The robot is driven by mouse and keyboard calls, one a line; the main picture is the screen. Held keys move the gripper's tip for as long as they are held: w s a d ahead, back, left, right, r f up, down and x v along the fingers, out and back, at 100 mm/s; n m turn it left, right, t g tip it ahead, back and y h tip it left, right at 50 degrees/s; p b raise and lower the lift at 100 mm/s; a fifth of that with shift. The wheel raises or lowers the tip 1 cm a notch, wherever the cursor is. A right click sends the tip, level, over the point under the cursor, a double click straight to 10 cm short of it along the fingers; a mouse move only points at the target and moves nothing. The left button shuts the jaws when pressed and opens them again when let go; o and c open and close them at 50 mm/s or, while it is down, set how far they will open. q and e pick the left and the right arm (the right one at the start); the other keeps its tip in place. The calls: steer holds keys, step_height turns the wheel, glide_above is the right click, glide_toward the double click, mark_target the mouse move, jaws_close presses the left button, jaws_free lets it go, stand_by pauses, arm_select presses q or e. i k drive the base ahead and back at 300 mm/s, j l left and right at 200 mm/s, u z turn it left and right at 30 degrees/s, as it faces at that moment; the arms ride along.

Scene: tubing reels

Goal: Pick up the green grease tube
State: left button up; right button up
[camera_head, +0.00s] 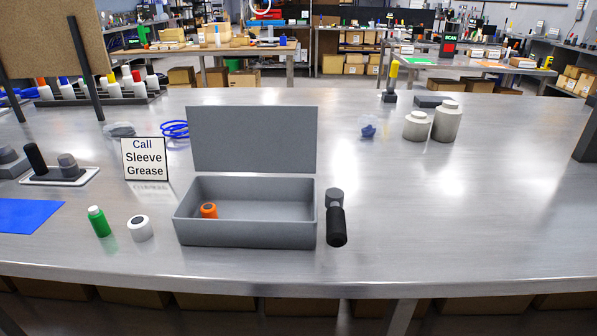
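The green grease tube (99,223) stands near the front left of the metal table, slightly tilted in the picture, with a white cap on top. Nothing covers the tube. Neither of my grippers shows in the head view.
An open grey box (245,236) holds an orange item (208,210). A black-handled tool (336,225) lies to its right. A "Call Sleeve Grease" sign (146,160) stands behind the tube, and a blue mat (28,215) lies left. The table's right side is mostly clear.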

mark_target(100, 225)
steer(key=u, duration=1.35)
